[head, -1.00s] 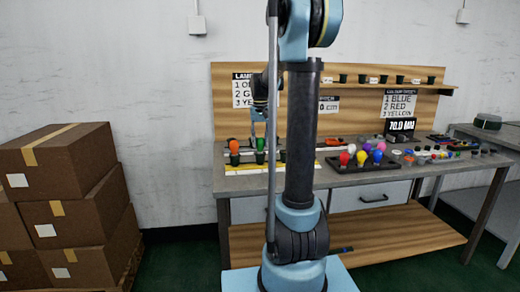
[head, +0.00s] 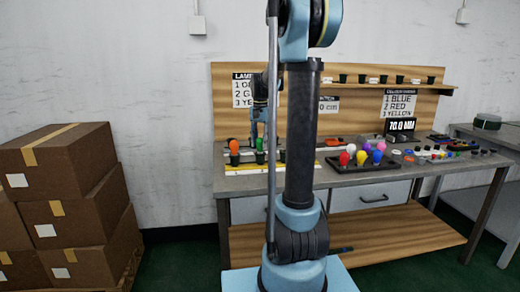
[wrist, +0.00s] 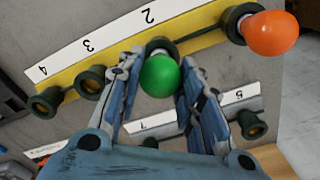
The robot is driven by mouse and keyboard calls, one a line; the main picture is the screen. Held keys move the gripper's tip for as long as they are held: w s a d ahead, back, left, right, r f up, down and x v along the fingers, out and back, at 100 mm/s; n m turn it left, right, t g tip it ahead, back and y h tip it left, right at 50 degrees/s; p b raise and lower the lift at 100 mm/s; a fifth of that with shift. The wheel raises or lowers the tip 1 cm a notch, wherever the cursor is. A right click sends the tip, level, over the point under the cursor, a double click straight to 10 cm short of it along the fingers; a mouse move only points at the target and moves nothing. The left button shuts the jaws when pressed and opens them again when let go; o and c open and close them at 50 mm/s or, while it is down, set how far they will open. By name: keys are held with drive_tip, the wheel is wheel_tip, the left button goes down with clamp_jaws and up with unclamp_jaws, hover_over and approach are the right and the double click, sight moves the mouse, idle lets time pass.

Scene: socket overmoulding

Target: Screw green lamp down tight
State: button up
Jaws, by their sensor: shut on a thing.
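The green lamp (wrist: 160,76) sits in a dark socket (wrist: 160,47) on the yellow-edged strip, by the label 2. My gripper (wrist: 161,80) is shut on the green lamp, with a finger on each side of it. In the head view the green lamp (head: 260,144) shows small on the bench, with my gripper (head: 258,137) down at it. How far the lamp is screwed into its socket cannot be told.
An orange lamp (wrist: 272,32) stands in the neighbouring socket. Empty sockets (wrist: 90,82) follow at labels 3 and 4. Another socket (wrist: 252,125) lies on the other side of my gripper. A dark tray (head: 372,165) of coloured lamps stands to the right on the bench.

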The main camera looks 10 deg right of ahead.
drive_tip(key=shift+m, duration=1)
drive_tip(key=shift+m, duration=0.8)
drive_tip(key=m, duration=0.3)
drive_tip(key=shift+m, duration=0.7)
drive_tip(key=shift+s+m, duration=0.1)
drive_tip(key=shift+m, duration=1.5)
